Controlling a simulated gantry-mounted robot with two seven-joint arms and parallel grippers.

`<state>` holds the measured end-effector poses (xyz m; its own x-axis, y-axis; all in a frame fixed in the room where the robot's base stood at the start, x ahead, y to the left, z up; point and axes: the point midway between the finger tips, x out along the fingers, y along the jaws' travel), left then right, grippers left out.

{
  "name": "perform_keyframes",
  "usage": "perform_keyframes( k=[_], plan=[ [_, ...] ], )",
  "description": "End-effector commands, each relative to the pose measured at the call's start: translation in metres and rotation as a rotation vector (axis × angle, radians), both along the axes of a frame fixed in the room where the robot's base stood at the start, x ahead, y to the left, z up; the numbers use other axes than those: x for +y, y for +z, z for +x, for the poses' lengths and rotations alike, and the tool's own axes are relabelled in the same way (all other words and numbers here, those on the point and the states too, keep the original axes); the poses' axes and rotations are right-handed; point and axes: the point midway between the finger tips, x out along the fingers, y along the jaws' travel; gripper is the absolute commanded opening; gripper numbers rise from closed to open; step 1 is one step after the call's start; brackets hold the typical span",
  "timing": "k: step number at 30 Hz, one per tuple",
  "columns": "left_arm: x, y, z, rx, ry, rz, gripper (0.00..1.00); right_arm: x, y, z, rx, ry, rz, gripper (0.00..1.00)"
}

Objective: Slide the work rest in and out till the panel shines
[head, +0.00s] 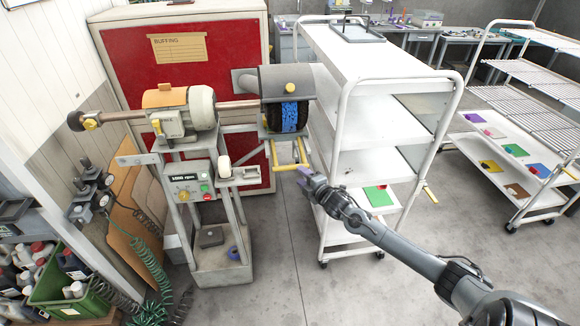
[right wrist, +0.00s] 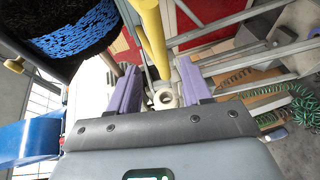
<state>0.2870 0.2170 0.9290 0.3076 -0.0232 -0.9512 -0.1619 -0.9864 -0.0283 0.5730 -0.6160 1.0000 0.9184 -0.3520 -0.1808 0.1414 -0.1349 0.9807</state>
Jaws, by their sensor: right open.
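The buffing brush (head: 290,116) is a black wheel with a blue band, under a grey hood on the machine's right end. Below it the yellow work rest frame (head: 283,167) sticks out towards the white cart. My right gripper (head: 306,174), with purple fingers, is open just below and right of the yellow frame. In the right wrist view a yellow bar (right wrist: 152,38) runs down towards the space between the open fingers (right wrist: 160,85); contact cannot be told. The brush's blue bristles (right wrist: 75,30) show at upper left. I cannot clearly pick out the panel. My left gripper is not in view.
The white cart (head: 352,90) stands close on the right of the brush. The machine's control box (head: 190,180) and pedestal are at left. A red-panelled cabinet (head: 225,65) is behind. Open floor (head: 290,260) lies in front, between pedestal and cart.

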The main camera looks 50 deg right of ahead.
Motion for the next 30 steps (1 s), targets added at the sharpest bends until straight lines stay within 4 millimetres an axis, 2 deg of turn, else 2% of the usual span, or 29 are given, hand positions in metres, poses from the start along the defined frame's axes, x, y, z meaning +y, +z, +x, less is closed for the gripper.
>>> perform_keyframes(
  k=[18,24,30],
  plan=[
    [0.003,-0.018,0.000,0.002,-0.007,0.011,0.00,-0.027,-0.015,0.072,-0.001,-0.001,0.001,0.48],
    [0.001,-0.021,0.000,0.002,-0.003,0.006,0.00,-0.033,-0.017,0.087,-0.003,-0.001,0.001,0.48],
    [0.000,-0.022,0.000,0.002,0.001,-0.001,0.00,-0.035,-0.018,0.092,-0.001,0.000,0.000,0.48]
  ],
)
